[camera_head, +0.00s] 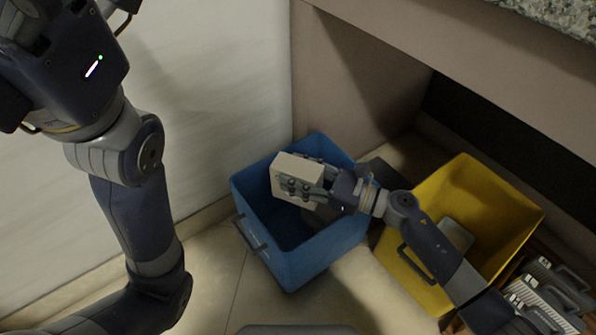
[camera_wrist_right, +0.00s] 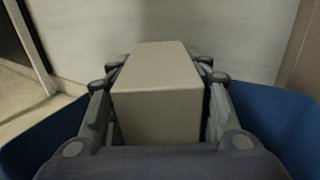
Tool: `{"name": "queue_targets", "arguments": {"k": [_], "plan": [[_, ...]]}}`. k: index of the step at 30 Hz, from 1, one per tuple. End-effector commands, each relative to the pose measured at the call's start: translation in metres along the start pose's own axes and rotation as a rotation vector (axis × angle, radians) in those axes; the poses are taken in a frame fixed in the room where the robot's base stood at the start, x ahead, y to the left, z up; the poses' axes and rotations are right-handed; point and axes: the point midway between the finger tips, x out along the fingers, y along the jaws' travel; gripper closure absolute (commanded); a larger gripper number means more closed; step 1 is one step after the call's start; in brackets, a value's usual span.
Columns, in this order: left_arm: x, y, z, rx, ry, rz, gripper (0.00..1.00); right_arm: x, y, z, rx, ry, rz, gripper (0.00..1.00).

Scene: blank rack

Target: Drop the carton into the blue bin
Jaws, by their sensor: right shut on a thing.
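The carton (camera_head: 297,172) is a plain pale beige box. My right gripper (camera_head: 308,185) is shut on it and holds it over the opening of the blue bin (camera_head: 305,262). In the right wrist view the carton (camera_wrist_right: 157,95) sits between the two fingers of my right gripper (camera_wrist_right: 158,105), with blue bin walls (camera_wrist_right: 262,115) on both sides. The bin stands on the floor and its visible inside is dark; part of it is hidden by my arm and the carton. My left arm comes in at the left; a dark gripper body (camera_head: 65,60) shows at the top left, but its fingertips are not clearly seen.
A yellow bin (camera_head: 500,200) with a grey item (camera_head: 455,240) inside stands right of the blue bin. Grey handled items (camera_head: 548,290) lie at the lower right. A counter (camera_head: 480,85) overhangs at the upper right. A pale wall (camera_head: 215,90) is behind the blue bin.

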Motion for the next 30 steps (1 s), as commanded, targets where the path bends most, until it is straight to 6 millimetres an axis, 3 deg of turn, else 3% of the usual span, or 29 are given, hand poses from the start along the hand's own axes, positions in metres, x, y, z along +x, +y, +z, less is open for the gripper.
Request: {"name": "queue_targets", "arguments": {"k": [9,10,12,23,30], "plan": [[0.002,0.001,-0.001,0.001,0.004,0.002,0.00,0.000,0.000,-0.002,0.000,-0.001,0.000,0.75],[0.002,0.001,-0.001,0.001,0.004,0.002,0.00,0.000,0.000,-0.002,0.000,-0.001,0.000,0.48],[0.002,0.001,-0.001,0.001,0.004,0.002,0.00,0.000,0.000,-0.002,0.000,0.000,0.000,0.32],[0.001,0.000,-0.001,0.001,0.004,0.001,0.00,0.000,0.000,-0.001,0.000,0.000,0.000,0.31],[0.001,0.000,-0.001,0.001,0.004,0.002,0.00,0.000,0.000,0.031,-0.007,-0.001,0.002,0.31]]}}
